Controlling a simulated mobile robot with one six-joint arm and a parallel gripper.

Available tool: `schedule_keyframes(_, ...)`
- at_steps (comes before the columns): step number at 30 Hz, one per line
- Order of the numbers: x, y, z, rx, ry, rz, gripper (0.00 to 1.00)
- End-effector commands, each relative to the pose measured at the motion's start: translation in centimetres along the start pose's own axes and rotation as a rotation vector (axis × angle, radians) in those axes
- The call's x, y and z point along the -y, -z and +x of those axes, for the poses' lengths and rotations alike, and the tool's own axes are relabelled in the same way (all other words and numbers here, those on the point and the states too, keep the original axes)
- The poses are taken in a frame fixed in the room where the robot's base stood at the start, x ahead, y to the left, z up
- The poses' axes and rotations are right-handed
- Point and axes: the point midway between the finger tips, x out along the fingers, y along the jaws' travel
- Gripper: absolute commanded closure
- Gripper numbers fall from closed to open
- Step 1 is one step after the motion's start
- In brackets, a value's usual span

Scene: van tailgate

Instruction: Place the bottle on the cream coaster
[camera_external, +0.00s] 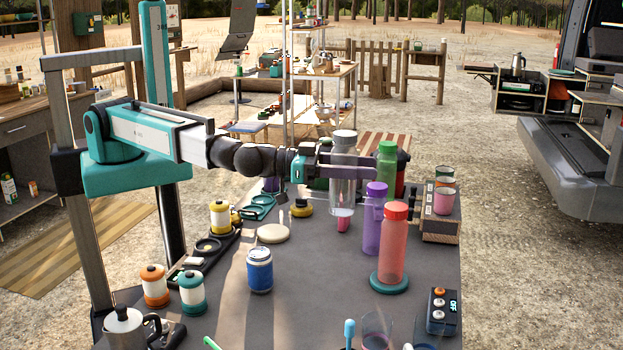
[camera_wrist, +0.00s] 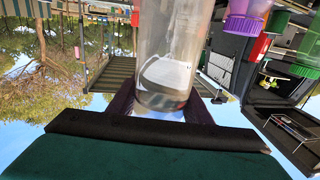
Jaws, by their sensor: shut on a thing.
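The clear bottle (camera_external: 342,192) with a grey cap is upright between the purple fingers of my gripper (camera_external: 347,166). My gripper is shut on it and holds it above the table. In the wrist view the clear bottle (camera_wrist: 172,50) fills the middle, between the dark fingers (camera_wrist: 160,108). The cream coaster (camera_external: 273,233) lies flat and bare on the dark table, left of the bottle and nearer the camera. The coaster is not discernible in the wrist view.
A purple bottle (camera_external: 374,222), a green bottle (camera_external: 386,160) and a red bottle (camera_external: 393,250) on a teal coaster (camera_external: 389,284) stand to the right. A blue can (camera_external: 259,270) stands in front of the cream coaster. A yellow canister (camera_external: 220,216) stands to its left. The middle of the table (camera_external: 310,290) is clear.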

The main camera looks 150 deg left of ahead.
Motion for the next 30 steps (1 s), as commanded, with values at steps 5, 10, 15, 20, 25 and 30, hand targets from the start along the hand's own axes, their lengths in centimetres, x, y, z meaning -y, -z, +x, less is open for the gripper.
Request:
schedule_keyframes(5, 2.8, 0.1, -1.6, -0.001, 0.13, -0.001, 0.88)
schedule_keyframes(10, 5.5, 0.0, -3.4, -0.002, 0.254, -0.002, 0.88)
schedule_keyframes(15, 8.2, 0.1, -5.6, -0.004, 0.378, -0.004, 0.88)
schedule_keyframes(20, 10.6, 0.1, -7.9, -0.006, 0.496, -0.005, 0.88)
schedule_keyframes(25, 12.9, 0.1, -10.7, -0.009, 0.619, -0.006, 0.88)
schedule_keyframes(30, 15.1, 0.1, -13.8, -0.012, 0.744, -0.007, 0.88)
